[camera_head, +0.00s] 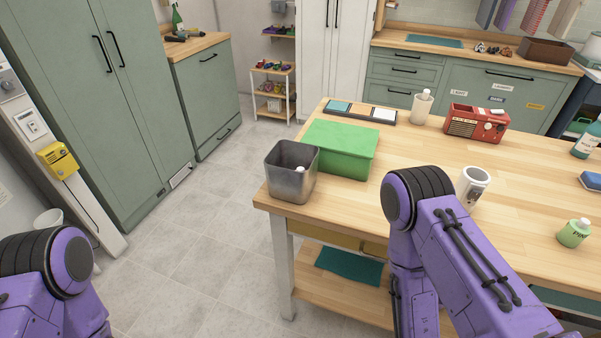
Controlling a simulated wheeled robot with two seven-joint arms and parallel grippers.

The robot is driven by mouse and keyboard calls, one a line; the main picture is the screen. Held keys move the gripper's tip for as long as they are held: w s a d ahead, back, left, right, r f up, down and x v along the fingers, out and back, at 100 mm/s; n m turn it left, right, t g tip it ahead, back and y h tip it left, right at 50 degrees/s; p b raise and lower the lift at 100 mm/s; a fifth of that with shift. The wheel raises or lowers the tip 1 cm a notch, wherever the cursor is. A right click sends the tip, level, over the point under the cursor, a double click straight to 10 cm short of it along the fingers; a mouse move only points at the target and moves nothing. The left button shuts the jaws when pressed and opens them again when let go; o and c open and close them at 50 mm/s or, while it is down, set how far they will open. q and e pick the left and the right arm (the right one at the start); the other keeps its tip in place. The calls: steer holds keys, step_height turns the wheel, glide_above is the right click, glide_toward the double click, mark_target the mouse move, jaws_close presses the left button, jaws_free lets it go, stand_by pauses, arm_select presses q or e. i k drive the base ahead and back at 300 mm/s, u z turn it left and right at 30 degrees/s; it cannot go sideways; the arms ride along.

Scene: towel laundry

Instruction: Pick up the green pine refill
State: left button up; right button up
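A small light-green bottle (573,233) with a white cap stands upright near the right edge of the wooden table; its label is only partly readable and appears to say pine. It looks like the green pine refill. Nothing touches it. My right arm rises in front of the table to the left of the bottle, and my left arm shows at the lower left corner. Neither gripper is in view, so I cannot see what they hold.
On the table (520,167) stand a metal bin (291,184), green box (338,152), white mug (472,187), red radio (476,123), white bottle (422,107), teal bottle (587,141) and blue sponge (590,181). Grey floor (206,225) is open left of the table.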

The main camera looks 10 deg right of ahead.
mark_target(576, 231)
steer(key=k, duration=0.5)
steer(key=z, duration=0.6)
steer(key=i, duration=0.4)
steer(key=z, duration=3.6)
steer(key=i, duration=1.05)
steer(key=u, duration=2.55)
